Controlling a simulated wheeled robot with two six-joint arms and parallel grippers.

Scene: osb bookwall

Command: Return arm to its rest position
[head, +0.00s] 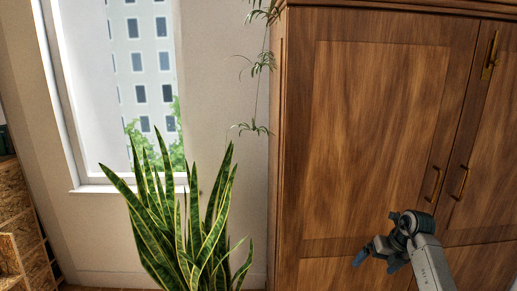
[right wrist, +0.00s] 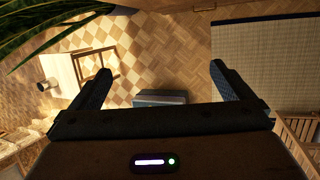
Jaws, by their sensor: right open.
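My right arm comes in at the lower right of the head view, in front of the wooden wardrobe (head: 365,130). My right gripper (head: 360,258) points to the left there, and its fingertips show only in part. In the right wrist view the two dark fingers of the right gripper (right wrist: 160,78) stand wide apart with nothing between them. Below them in that view lies the wooden floor (right wrist: 175,40), seen past the gripper. My left gripper does not show in either view.
A tall snake plant (head: 190,225) stands left of the wardrobe, near the window (head: 150,70). A hanging vine (head: 262,62) runs down beside the wardrobe. Chipboard shelves (head: 20,225) stand at the far left. A woven mat (right wrist: 265,60) lies on the floor in the wrist view.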

